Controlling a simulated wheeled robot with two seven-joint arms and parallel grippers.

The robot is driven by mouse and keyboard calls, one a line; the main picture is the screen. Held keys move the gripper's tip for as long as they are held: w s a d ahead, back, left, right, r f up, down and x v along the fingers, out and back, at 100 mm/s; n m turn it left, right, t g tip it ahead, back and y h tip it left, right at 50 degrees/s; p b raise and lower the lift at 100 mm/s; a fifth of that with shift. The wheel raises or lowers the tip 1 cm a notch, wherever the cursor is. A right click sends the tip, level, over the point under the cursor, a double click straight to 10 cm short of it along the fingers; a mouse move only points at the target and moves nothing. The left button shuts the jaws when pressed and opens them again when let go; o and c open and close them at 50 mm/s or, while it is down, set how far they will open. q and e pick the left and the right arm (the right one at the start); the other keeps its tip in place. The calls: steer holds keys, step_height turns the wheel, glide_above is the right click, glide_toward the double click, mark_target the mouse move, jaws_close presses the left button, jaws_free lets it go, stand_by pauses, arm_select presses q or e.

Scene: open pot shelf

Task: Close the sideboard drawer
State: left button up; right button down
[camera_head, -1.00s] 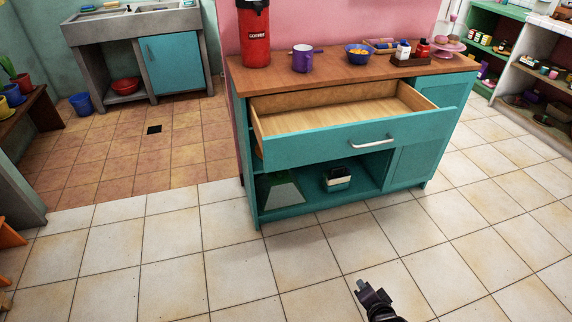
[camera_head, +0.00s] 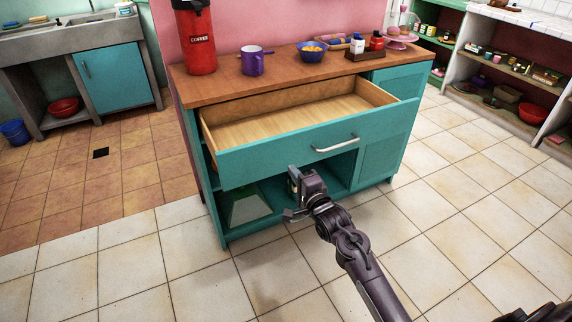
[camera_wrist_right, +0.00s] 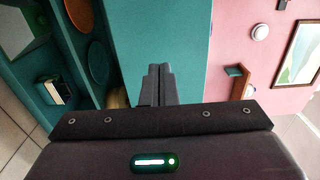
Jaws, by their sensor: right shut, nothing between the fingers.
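The teal sideboard (camera_head: 212,200) has a wooden top, and its wide drawer (camera_head: 265,152) is pulled out with an empty wooden interior. A pale bar handle (camera_head: 335,145) sits on the drawer front. My right gripper (camera_head: 296,182) is in front of the sideboard, just below the drawer front's lower edge in the head view and left of the handle. In the right wrist view its shut, empty fingers (camera_wrist_right: 157,82) point at a teal panel (camera_wrist_right: 165,30), seemingly the drawer front. I cannot tell whether they touch it. My left gripper is not in view.
A coffee dispenser (camera_head: 196,38), purple pot (camera_head: 255,61) and blue bowl (camera_head: 312,52) stand on the sideboard top. A grey-green box (camera_head: 247,206) is on the open shelf below the drawer. The tiled floor in front is clear.

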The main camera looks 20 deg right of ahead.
mark_target(282, 157)
steer(key=w, duration=0.4)
steer(key=shift+a, duration=0.15)
steer(key=shift+w, duration=0.45)
arm_select(q)
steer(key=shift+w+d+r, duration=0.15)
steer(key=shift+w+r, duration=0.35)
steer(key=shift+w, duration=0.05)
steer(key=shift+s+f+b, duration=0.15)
steer(key=shift+b, duration=0.15)
arm_select(e)
steer(key=shift+w, duration=0.15)
